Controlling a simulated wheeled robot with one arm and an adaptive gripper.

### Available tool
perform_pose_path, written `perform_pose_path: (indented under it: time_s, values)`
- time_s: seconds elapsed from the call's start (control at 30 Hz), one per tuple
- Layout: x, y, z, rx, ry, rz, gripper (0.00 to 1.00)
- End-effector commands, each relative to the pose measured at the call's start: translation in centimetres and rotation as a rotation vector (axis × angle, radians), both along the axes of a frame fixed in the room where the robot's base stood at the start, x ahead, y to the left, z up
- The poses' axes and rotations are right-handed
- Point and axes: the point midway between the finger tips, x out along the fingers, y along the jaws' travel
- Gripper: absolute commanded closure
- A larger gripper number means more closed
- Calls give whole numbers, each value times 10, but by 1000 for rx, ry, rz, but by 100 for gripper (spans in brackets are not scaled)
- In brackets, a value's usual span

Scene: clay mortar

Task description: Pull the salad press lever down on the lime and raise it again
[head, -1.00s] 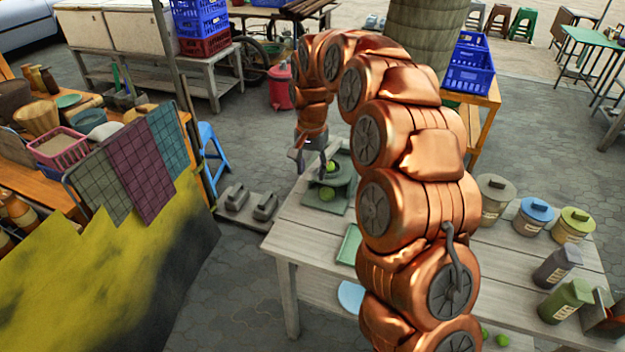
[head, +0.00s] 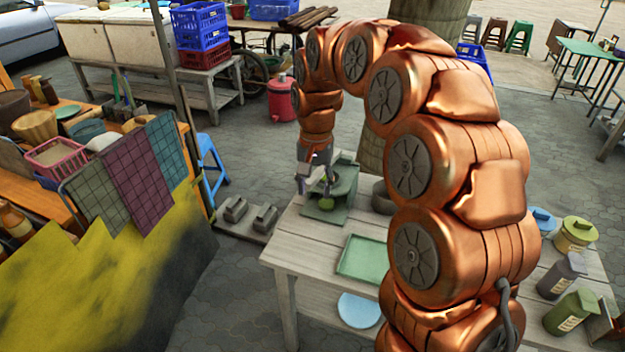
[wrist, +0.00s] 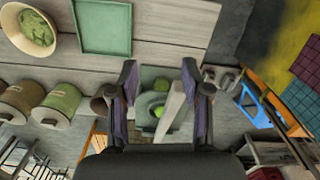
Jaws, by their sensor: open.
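The green salad press (head: 344,186) stands at the far left end of the wooden table, partly hidden by my gripper. A lime (head: 326,203) shows low on its front. A pale bar, which looks like the lever (wrist: 177,108), runs just inside the right finger. My gripper (head: 316,186) points down at the press with its fingers apart. In the wrist view, my gripper (wrist: 160,95) is open; I cannot tell whether it touches the bar.
A green tray (head: 362,258) lies on the table in front of the press. A light blue plate (head: 358,310) is below, on a lower level. Several lidded jars (head: 576,234) stand at the right. A bowl of greens (wrist: 32,32) shows in the wrist view.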

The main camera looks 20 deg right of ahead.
Motion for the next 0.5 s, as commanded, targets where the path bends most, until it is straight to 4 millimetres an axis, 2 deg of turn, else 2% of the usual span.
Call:
perform_pose_path:
  time_s: [0.5]
  values:
    - [-67,3,7,8,21,123,52]
